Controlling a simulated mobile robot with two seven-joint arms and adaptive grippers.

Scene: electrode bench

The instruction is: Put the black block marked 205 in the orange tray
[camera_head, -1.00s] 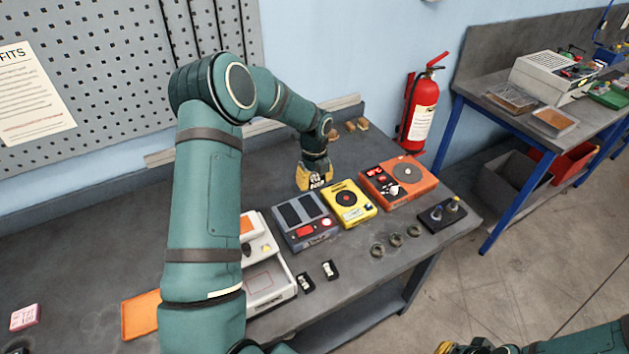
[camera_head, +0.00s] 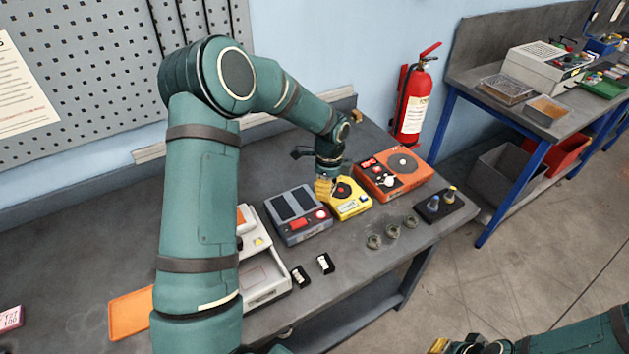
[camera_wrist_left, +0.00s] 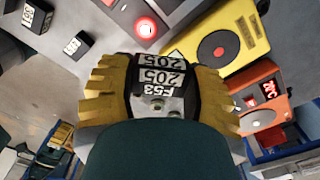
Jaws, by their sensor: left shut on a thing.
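In the left wrist view the black block marked 205 (camera_wrist_left: 160,76), with white labels, is between the yellow fingers of my left gripper (camera_wrist_left: 160,85), which is shut on it. In the head view my left gripper (camera_head: 326,188) is over the left edge of the yellow device, and the block is hard to make out. The orange tray (camera_head: 130,315) lies flat at the bench's left front, partly hidden behind my left arm. My right gripper (camera_head: 447,346) is at the bottom edge, cut off; its opening is unclear.
A grey device (camera_head: 298,217), yellow device (camera_head: 356,208) and orange device (camera_head: 395,172) stand in a row. Two other black blocks (camera_head: 300,277) (camera_head: 325,264) lie near a white device (camera_head: 265,292). Several metal rings (camera_head: 374,241) lie at the right front. A pink block (camera_head: 11,318) sits far left.

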